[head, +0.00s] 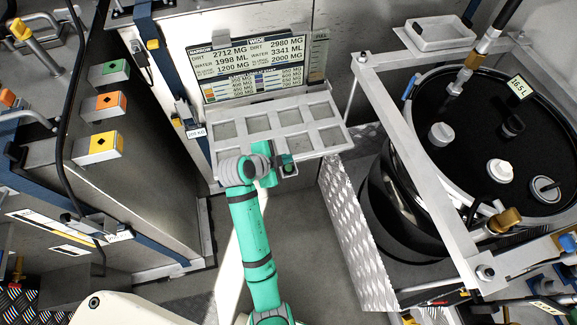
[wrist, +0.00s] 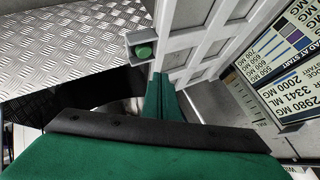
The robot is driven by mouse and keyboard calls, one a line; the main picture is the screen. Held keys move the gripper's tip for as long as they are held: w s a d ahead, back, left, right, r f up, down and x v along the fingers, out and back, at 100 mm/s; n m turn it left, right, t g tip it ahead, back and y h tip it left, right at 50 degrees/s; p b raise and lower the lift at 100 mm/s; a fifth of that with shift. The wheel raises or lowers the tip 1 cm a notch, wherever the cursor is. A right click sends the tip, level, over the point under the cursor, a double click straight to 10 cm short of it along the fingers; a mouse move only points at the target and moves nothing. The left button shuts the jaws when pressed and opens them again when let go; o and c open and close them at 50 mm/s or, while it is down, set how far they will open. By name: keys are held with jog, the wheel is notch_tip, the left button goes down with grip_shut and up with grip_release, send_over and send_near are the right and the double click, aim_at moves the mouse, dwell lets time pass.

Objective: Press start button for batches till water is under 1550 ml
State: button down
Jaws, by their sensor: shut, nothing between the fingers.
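A round green button (wrist: 144,51) sits on a small grey box at the tray's edge in the wrist view. It also shows small in the head view (head: 288,160), just right of my gripper (head: 270,165). My gripper's green fingers (wrist: 159,96) are shut and empty, close to the button; I see no clear contact. The display screen (head: 250,66) has two columns. The left one, NARROW, reads dirt 2712 mg, water 1998 ml and 1200 mg; the right one, WIDE, reads water 3341 ml.
A white tray with several pockets (head: 340,131) hangs under the screen. A left cabinet carries green (head: 116,67), orange (head: 104,102) and yellow (head: 103,144) buttons. A black-topped tank (head: 470,125) in a white frame stands right. A tread-plate panel (head: 350,235) borders the grey floor.

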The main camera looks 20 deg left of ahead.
jog(key=shift+f, duration=1.35)
jog(key=shift+f, duration=0.15)
dwell(1.0)
jog(key=shift+f, duration=0.25)
jog(key=shift+f, duration=0.5)
dwell(0.8)
jog(key=shift+r, duration=0.95)
jog(key=shift+r, duration=0.15)
jog(key=shift+r, duration=2.35)
